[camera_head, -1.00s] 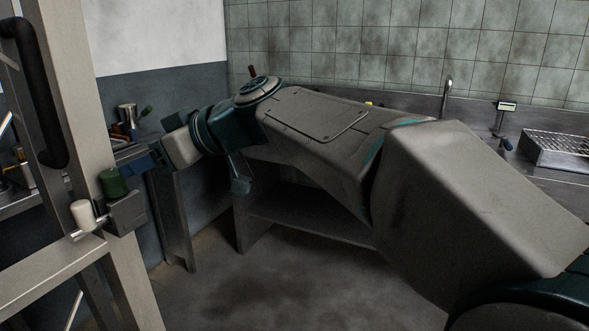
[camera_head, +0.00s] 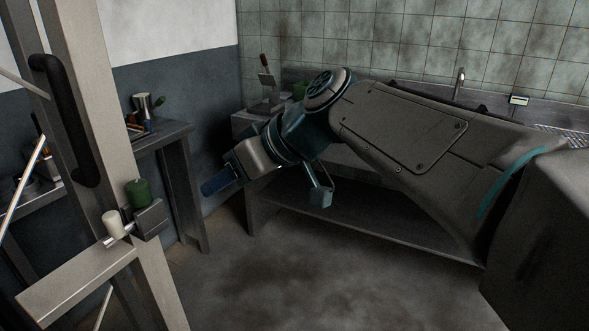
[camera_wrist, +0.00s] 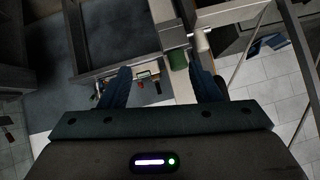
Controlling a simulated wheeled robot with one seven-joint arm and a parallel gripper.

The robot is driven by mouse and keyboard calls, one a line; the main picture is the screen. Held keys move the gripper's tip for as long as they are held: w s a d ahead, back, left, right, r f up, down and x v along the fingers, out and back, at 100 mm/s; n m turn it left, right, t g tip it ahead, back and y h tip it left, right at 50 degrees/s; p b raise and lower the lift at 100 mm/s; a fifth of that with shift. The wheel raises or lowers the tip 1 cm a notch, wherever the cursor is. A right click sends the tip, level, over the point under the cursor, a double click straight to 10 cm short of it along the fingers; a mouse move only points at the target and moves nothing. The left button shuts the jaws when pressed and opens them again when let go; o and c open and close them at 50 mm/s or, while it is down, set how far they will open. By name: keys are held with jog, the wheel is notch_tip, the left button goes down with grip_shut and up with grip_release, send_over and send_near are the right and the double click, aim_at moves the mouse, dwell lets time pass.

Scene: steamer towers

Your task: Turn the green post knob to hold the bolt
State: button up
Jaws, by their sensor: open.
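The green knob (camera_head: 138,193) sits on top of a dark metal box (camera_head: 151,219) on the pale gate post (camera_head: 88,130). Beside it is a cream cylindrical knob (camera_head: 114,225) on a short shiny bolt (camera_head: 122,238). My gripper (camera_head: 216,184) is to the right of the green knob, apart from it, with clear air between. In the wrist view my gripper (camera_wrist: 161,82) is open and empty. The green knob (camera_wrist: 178,60) shows beyond and between its fingers, nearer the right one, with the cream knob (camera_wrist: 202,40) at its upper right.
A black handle (camera_head: 68,120) is on the gate post above the knobs. A side table (camera_head: 165,138) with a metal cup (camera_head: 142,105) stands behind. A steel counter with a lower shelf (camera_head: 370,222) runs along the tiled wall. The floor (camera_head: 300,275) in front is clear.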

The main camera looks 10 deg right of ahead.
jog(key=s+d+m+g+h+p, duration=0.1)
jog(key=s+d+m+h+p, duration=0.5)
jog(key=p, duration=0.8)
jog(key=s+d, duration=0.2)
jog(key=d, duration=0.1)
jog(key=shift+d+p, duration=0.3)
jog(key=shift+p, duration=0.1)
